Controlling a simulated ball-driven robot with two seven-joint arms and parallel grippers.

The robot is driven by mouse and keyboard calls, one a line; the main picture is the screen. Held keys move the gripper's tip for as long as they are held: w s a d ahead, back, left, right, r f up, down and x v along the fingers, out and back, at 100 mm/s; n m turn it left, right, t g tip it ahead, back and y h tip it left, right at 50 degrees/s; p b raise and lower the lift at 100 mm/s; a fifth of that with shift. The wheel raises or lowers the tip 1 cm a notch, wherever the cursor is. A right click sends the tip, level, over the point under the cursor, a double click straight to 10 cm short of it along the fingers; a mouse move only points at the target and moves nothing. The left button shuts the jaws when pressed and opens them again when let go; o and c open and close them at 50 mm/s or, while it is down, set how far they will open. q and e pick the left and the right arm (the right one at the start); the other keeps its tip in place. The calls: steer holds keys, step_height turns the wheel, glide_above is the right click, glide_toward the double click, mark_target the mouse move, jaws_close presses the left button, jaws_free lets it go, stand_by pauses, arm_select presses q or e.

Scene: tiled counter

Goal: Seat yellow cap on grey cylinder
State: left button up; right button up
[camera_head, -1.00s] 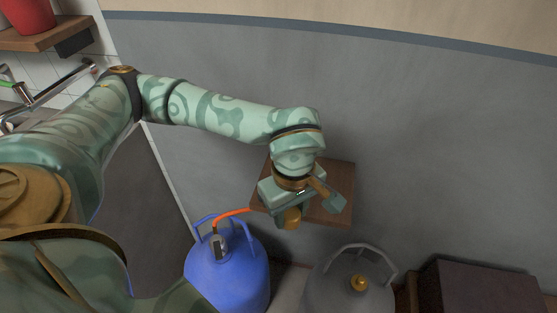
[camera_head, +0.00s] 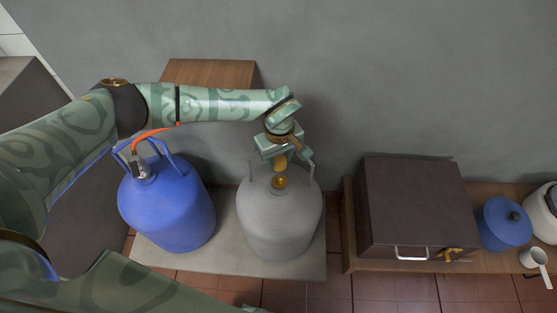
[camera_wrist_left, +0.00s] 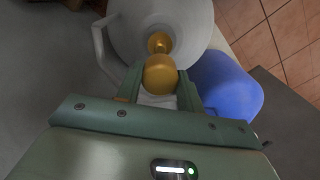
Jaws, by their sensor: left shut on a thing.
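The grey cylinder (camera_head: 280,225) stands upright on a slab in the head view, with a brass valve (camera_head: 280,183) on top between its handles. My left gripper (camera_head: 281,153) is just above and behind the valve, shut on the yellow cap (camera_head: 281,162). In the left wrist view the cap (camera_wrist_left: 160,76) sits between the fingers, and the valve (camera_wrist_left: 158,42) shows just beyond it on the grey cylinder (camera_wrist_left: 130,35). The cap looks apart from the valve, though the gap is hard to judge. My right gripper is out of view.
A blue cylinder (camera_head: 170,207) with an orange hose (camera_head: 150,133) stands close on the left. A wooden shelf (camera_head: 210,73) is on the wall behind my arm. A dark box (camera_head: 418,205) and a blue pot (camera_head: 502,224) stand on a wooden bench to the right.

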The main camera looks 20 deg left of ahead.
mark_target(280, 177)
arm_select(q)
steer(key=shift+f, duration=0.3)
step_height(280, 177, down, 2)
steer(key=shift+d+f+b, duration=0.1)
steer(key=shift+b, duration=0.75)
step_height(280, 177, down, 2)
steer(key=shift+b, duration=0.7)
steer(key=shift+f, duration=0.25)
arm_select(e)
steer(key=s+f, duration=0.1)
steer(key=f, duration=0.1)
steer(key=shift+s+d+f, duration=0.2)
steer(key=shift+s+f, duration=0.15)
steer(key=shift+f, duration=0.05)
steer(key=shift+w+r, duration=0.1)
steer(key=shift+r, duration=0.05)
arm_select(q)
steer(key=shift+f+b, duration=0.55)
steer(key=shift+f, duration=1.15)
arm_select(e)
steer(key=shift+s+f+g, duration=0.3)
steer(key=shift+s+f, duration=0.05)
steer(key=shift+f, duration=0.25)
arm_select(q)
steer(key=o, duration=1.1)
